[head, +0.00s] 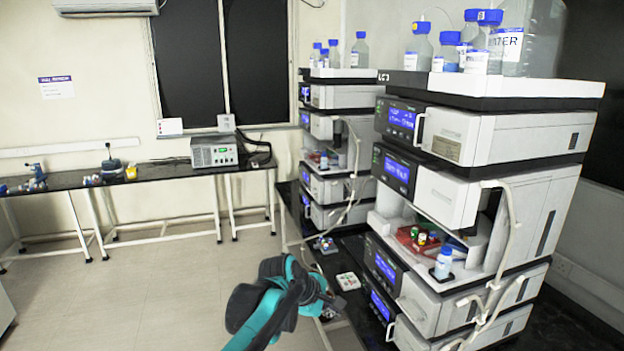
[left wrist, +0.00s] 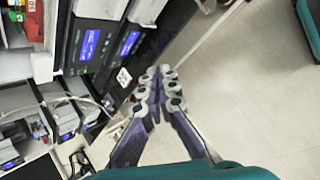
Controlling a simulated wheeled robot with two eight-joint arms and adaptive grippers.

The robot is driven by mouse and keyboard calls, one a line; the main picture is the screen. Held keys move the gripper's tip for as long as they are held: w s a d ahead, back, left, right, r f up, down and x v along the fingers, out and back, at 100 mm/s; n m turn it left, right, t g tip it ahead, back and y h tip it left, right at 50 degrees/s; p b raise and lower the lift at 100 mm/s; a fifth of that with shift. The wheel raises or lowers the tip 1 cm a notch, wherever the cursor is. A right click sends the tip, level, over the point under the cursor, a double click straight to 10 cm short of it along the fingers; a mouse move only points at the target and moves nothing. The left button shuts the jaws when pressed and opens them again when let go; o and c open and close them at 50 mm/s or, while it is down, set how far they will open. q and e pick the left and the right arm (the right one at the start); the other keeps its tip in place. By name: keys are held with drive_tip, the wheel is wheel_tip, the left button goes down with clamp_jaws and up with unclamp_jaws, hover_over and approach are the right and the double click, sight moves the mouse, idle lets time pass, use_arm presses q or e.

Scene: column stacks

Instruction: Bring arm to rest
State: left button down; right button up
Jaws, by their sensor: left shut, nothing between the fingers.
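My left arm comes in at the bottom middle of the head view, teal and black, in front of the bench. Its hand is near the bench's front edge, and its fingers are hard to make out there. In the left wrist view my left gripper (left wrist: 159,84) has its fingertips together with nothing between them. Behind the fingertips, the instrument stack and the pale floor show in that view. My right gripper is in neither view.
A tall instrument stack (head: 455,205) with bottles on top stands on the dark bench at right; a second stack (head: 335,150) is behind it. A small white box (head: 348,281) lies close to the hand. Tiled floor (head: 150,280) at left is clear.

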use_arm(q)
drive_tip(key=s+a+f+m+y+b, duration=0.2)
drive_tip(key=s+a+f+m, duration=0.2)
drive_tip(key=s+a, duration=0.3)
drive_tip(key=s+a+f+m+t+y+b, duration=0.1)
drive_tip(key=s+a+f+m, duration=0.3)
drive_tip(key=s+a, duration=0.4)
drive_tip(key=s+a+f+m+t+y+b, duration=0.1)
drive_tip(key=s+a+f+m+y+b, duration=0.1)
drive_tip(key=s+a+f+m, duration=0.3)
drive_tip(key=s+a, duration=0.3)
drive_tip(key=s, duration=0.3)
drive_tip(key=shift+a+m+y+b, duration=0.2)
drive_tip(key=shift+m+y+b, duration=0.2)
drive_tip(key=shift+f, duration=0.1)
